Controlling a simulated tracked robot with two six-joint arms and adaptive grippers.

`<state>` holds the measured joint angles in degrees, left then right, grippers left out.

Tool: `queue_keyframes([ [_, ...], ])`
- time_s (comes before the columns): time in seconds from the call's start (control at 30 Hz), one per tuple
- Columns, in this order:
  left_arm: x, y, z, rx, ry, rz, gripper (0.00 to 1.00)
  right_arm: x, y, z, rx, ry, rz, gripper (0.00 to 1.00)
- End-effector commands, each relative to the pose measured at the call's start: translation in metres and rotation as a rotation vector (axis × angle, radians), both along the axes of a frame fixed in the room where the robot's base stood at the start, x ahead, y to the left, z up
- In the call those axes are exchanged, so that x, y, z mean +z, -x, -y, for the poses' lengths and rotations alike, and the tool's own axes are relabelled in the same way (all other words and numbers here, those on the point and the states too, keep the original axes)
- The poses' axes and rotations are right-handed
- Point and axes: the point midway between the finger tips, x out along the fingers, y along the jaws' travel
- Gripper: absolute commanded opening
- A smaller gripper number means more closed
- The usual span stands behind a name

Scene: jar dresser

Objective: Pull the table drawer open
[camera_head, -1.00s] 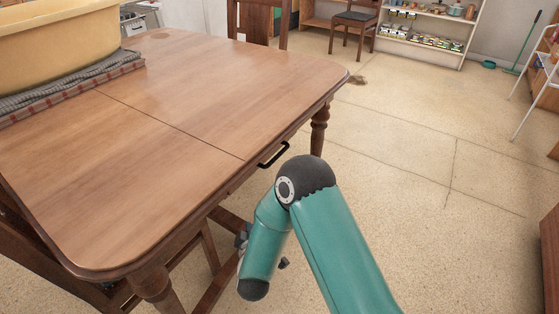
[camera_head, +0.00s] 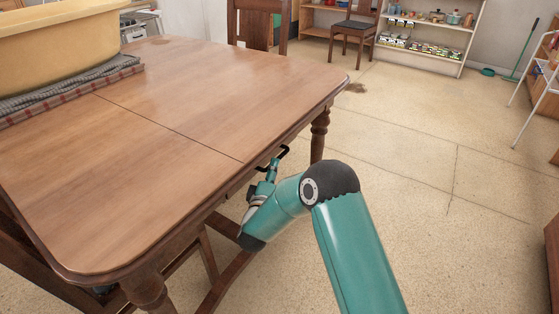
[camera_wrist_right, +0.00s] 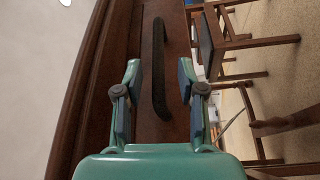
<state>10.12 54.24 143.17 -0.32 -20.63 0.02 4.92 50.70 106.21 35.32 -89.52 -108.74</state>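The wooden table (camera_head: 190,85) fills the left and middle of the head view. The drawer's black bar handle (camera_head: 284,153) shows at the table's right edge, partly hidden by my right gripper (camera_head: 270,168). In the right wrist view, the handle (camera_wrist_right: 159,70) lies lengthwise between the two spread fingers of my right gripper (camera_wrist_right: 160,82). The gripper is open, with a gap on each side of the handle. The brown drawer front (camera_wrist_right: 140,125) is behind it, and I see no opening gap. My left gripper is not in view.
A yellow basin (camera_head: 55,45) stands on a folded checked cloth (camera_head: 75,94) at the table's far left. A turned table leg (camera_head: 319,135) is just beyond the handle. Chairs (camera_head: 356,28) and shelves stand at the back.

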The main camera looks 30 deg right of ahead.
Motion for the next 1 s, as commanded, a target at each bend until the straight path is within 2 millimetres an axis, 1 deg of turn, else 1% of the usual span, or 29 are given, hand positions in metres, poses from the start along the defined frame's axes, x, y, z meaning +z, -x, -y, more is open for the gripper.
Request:
queue_keyframes([
  [0.03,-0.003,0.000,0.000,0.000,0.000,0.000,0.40,-0.001,-0.007,0.009,-0.004,-0.001,0.003,0.39],
  [0.1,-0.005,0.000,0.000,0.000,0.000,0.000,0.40,0.001,-0.016,0.017,-0.002,0.000,0.003,0.39],
  [0.3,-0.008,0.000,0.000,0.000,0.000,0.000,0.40,0.002,-0.032,0.032,-0.001,-0.001,0.001,0.39],
  [0.43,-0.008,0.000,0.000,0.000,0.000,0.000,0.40,0.003,-0.036,0.036,0.000,0.000,0.000,0.39],
  [0.7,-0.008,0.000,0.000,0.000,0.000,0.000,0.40,0.003,-0.036,0.037,0.000,-0.001,-0.001,0.39],
  [0.93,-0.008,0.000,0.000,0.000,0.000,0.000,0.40,0.003,-0.036,0.037,0.000,-0.001,0.000,0.01],
  [1.0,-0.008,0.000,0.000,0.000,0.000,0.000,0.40,0.003,-0.036,0.037,0.000,-0.002,-0.001,0.00],
])
